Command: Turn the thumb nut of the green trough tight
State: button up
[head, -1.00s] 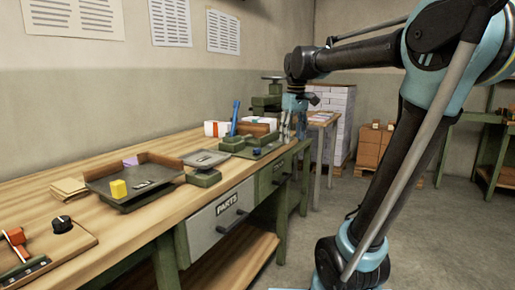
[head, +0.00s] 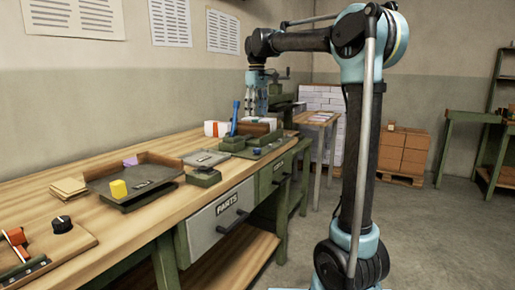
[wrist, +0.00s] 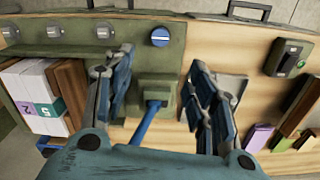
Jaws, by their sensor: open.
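The green trough (head: 232,145) stands on the bench, with a brown board and white paper stack in it. In the wrist view its green body (wrist: 60,50) shows at left, holding paper blocks (wrist: 38,90). A blue round knob (wrist: 160,37) sits on its front strip beside several grey knobs; I take it for the thumb nut, but cannot be sure. It also shows in the head view (head: 257,152). A blue handle (wrist: 147,125) rises from a green block between my fingers. My gripper (wrist: 158,66) is open and empty above the trough; it also shows in the head view (head: 262,105).
A dark tray (head: 105,185) with a yellow block (head: 118,189) stands nearer on the bench. A shallow grey pan (head: 206,158) on a green base lies between tray and trough. A grey PARTS drawer (head: 215,215) is below the bench edge. Floor at right is open.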

aim_at(257, 151)
notch_tip(257, 151, down, 16)
jog(key=shift+r, duration=0.2)
dwell(0.4)
jog(key=c, duration=1.1)
